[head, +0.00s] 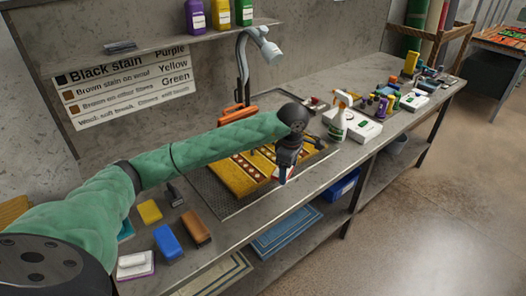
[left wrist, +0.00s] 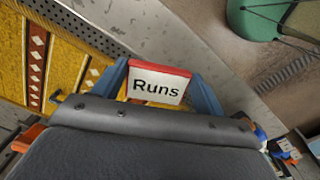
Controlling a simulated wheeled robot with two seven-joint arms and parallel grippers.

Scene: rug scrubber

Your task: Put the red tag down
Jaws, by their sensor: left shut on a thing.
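The red tag (left wrist: 158,85), a small card with a red upper edge and the word "Runs" on white, is between the two blue fingers of my left gripper in the left wrist view. In the head view my left gripper (head: 284,173) points down over the right part of the yellow patterned rug (head: 238,176). A bit of red and white shows at its fingertips there. I cannot tell whether the tag touches anything below. The rug also shows at the left of the wrist view (left wrist: 75,68). My right gripper is not in view.
The rug lies on a dark perforated tray (head: 216,200) on the grey bench. A white spray bottle (head: 339,118) and a white device (head: 363,128) stand to the right. A blue block (head: 167,242) and brown brush (head: 196,229) lie at the left.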

